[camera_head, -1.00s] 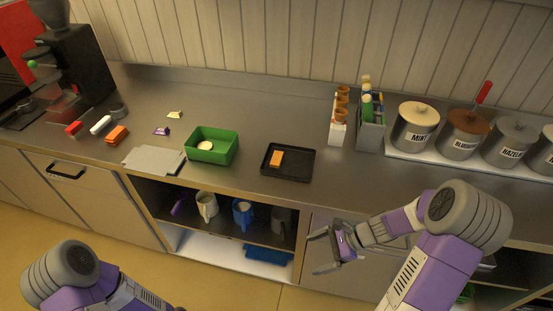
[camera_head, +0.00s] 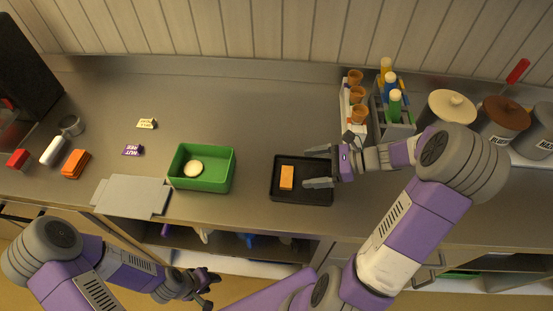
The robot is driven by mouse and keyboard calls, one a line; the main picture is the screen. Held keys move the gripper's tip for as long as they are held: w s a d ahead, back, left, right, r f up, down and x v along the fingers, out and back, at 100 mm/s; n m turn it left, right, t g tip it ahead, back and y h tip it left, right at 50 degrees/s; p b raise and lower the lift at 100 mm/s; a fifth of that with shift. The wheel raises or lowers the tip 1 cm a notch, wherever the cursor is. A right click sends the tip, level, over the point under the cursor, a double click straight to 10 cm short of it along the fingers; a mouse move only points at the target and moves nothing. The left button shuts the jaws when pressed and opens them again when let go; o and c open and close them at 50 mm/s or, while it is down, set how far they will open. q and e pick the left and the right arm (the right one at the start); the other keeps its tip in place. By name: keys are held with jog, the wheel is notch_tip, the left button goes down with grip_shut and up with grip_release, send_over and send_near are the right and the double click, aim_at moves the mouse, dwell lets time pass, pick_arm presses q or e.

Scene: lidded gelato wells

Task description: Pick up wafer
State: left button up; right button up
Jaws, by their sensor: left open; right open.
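A small orange rectangular block (camera_head: 287,177), which looks like the wafer, lies flat on the black tray (camera_head: 315,198). A round pale disc (camera_head: 194,167) lies in the green bin (camera_head: 218,186). My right gripper (camera_head: 306,168) is open and empty over the right part of the black tray. Its fingers point left toward the orange block, and a small gap shows between them and the block. My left gripper (camera_head: 212,289) is low in front of the counter, open and empty, away from these things.
A grey flat board (camera_head: 132,196) lies left of the green bin. Orange bars (camera_head: 75,164), a white roll (camera_head: 54,150) and two small labelled pieces (camera_head: 133,150) lie further left. A cone rack (camera_head: 347,121), a bottle holder (camera_head: 389,129) and lidded wells (camera_head: 501,120) stand at right.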

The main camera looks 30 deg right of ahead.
aim_at(286, 176)
jog(key=shift+a+f, duration=0.2)
jog(key=shift+a, duration=0.25)
jog(key=x, duration=0.1)
jog(key=b+x, duration=0.1)
jog(key=x, duration=0.1)
jog(key=s+f+b+x, duration=0.1)
jog(key=x, duration=0.1)
jog(key=shift+w+a, duration=0.15)
jog(key=shift+a, duration=0.05)
jog(key=shift+w+a+f, duration=0.1)
jog(key=shift+w+a, duration=0.05)
jog(key=shift+a, duration=0.1)
jog(key=shift+c, duration=0.2)
jog(key=c, duration=1.2)
